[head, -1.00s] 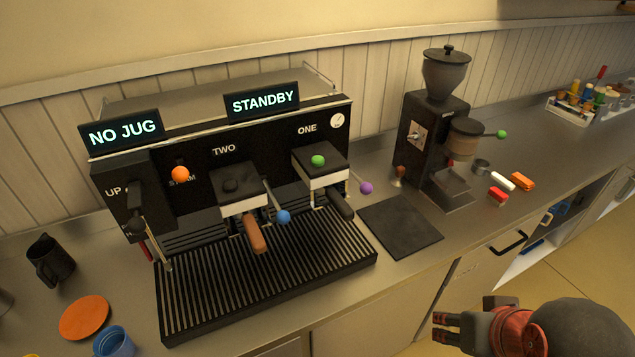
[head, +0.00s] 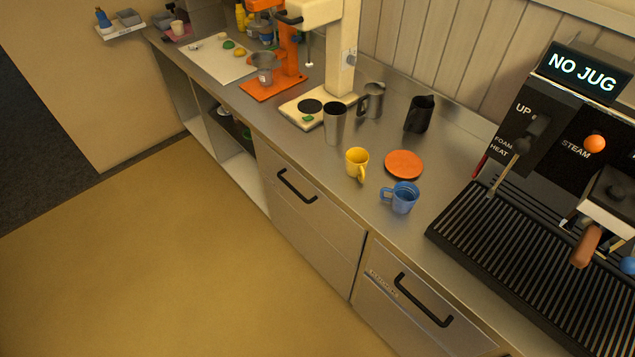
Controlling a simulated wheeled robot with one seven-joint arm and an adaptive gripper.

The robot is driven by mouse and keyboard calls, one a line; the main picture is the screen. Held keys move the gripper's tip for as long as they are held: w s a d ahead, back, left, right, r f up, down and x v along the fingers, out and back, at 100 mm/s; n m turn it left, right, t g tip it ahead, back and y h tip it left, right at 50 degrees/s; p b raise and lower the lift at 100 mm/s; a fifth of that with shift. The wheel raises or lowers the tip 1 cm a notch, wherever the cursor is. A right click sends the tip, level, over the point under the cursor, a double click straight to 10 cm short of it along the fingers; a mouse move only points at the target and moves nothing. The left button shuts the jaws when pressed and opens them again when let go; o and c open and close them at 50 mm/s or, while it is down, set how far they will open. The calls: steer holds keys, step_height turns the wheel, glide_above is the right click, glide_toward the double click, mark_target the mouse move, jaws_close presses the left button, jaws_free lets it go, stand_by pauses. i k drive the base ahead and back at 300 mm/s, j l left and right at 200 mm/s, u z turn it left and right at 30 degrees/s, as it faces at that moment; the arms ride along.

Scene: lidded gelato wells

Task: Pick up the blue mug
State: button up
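The blue mug (head: 404,198) stands upright on the steel counter, right of centre in the head view. Its handle points left. It sits near the counter's front edge, just in front of an orange disc (head: 404,165) and left of the coffee machine's drip tray. My gripper is not in view now, so its state does not show.
A yellow mug (head: 357,162) stands close, left of the blue mug. Behind are a steel cup (head: 334,123), a steel jug (head: 372,100) and a black jug (head: 419,114). The coffee machine's drip tray (head: 530,262) is at right. The floor (head: 190,250) in front is clear.

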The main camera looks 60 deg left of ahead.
mark_target(405, 194)
steer(key=u, duration=1.8)
